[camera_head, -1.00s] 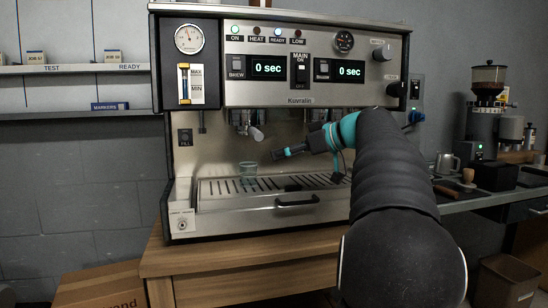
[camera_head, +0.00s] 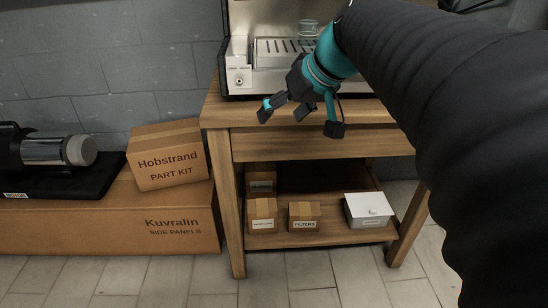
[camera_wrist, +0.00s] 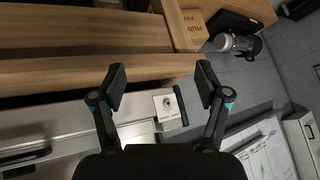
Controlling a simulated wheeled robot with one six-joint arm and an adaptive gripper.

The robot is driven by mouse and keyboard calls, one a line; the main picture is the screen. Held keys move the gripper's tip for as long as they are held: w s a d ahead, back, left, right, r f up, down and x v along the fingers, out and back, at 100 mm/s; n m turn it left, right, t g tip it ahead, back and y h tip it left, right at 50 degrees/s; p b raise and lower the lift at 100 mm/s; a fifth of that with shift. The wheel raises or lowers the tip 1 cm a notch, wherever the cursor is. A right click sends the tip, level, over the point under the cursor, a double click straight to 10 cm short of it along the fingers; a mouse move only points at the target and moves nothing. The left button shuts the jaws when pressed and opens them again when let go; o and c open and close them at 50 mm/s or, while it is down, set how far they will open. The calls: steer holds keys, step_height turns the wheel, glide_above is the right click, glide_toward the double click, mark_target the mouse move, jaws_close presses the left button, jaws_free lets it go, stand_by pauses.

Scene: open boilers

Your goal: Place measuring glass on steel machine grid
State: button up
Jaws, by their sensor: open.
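The measuring glass (camera_head: 308,27) is a small clear greenish cup at the top of the head view. It stands on the slotted steel grid (camera_head: 272,47) of the machine, right of the grid's visible left end. My gripper (camera_head: 300,116) is in front of the machine, lower than the grid, over the wooden table's front edge. Its fingers are spread and empty, apart from the glass. In the wrist view my gripper (camera_wrist: 160,84) is also open with nothing between the fingers. The glass does not show there. Part of the grid is hidden by my arm.
The wooden table (camera_head: 288,146) has a lower shelf with small boxes (camera_head: 305,214) and a white case (camera_head: 368,209). Cardboard boxes (camera_head: 168,158) and a black device (camera_head: 62,155) stand at the left. The tiled floor in front is clear.

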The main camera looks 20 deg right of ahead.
steer(key=s+a+f+m+g+h, duration=0.1)
steer(key=s+a+f+h, duration=0.2)
steer(key=s+f, duration=1.2)
steer(key=shift+a, duration=0.6)
